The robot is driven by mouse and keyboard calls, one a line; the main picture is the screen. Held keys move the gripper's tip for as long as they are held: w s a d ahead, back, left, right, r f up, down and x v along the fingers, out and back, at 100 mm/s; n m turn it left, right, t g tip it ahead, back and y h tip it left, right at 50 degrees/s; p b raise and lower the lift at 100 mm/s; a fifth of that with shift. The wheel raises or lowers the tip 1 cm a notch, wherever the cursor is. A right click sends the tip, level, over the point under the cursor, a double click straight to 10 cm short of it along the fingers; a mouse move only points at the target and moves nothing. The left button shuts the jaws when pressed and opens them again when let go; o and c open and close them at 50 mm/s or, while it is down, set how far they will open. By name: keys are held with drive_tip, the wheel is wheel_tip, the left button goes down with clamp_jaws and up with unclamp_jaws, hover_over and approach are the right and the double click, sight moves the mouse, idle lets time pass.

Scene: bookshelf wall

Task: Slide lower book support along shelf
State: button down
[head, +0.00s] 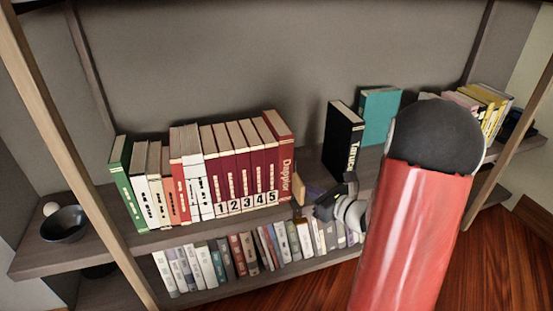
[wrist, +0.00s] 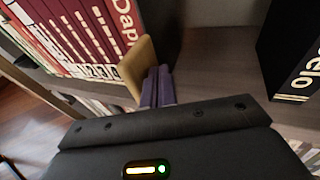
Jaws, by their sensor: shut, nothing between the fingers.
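The book support is a tan wooden upright piece (head: 299,189) at the right end of the row of red books on the upper of the two visible shelves. In the wrist view the support (wrist: 136,66) stands between the last red book and my gripper. My gripper (head: 314,189) is shut and empty, just right of the support. Its two purple fingers lie together in the wrist view (wrist: 157,74), close against the support's right side; I cannot tell whether they touch it. The support's lower part is partly hidden behind the fingers.
Numbered red books (head: 240,165) stand left of the support. A black book (head: 342,142) stands to the right, with bare shelf (wrist: 215,75) between. A teal book (head: 380,115) is behind it. More books (head: 250,252) fill the shelf below. A dark bowl (head: 63,224) sits far left.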

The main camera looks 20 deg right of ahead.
drive_tip(key=d, duration=0.4)
drive_tip(key=shift+s, duration=0.1)
idle(0.3)
drive_tip(key=v, duration=0.8)
drive_tip(key=s+a+r+n+g+y, duration=0.1)
drive_tip(key=s+a+r+n+g, duration=0.15)
drive_tip(key=a+n, duration=0.4)
drive_tip(key=s+a+r+n+g+y+p, duration=0.1)
drive_tip(key=s+a+n+g, duration=0.3)
drive_tip(key=a, duration=0.3)
drive_tip(key=s+a+r+n+g, duration=0.1)
drive_tip(key=a+r+n+g, duration=0.1)
drive_tip(key=a+n+g, duration=0.35)
drive_tip(key=s+r+n+t+h, duration=0.1)
drive_tip(key=s+r+n+h, duration=0.2)
drive_tip(key=n, duration=0.4)
drive_tip(key=s+a+r+n+t+h, duration=0.1)
drive_tip(key=s+r+n+t+h, duration=0.1)
drive_tip(key=s+n+h, duration=0.3)
drive_tip(key=r+n+p, duration=0.1)
drive_tip(key=n, duration=0.2)
drive_tip(key=shift+a+n, duration=0.2)
drive_tip(key=shift+n, duration=0.1)
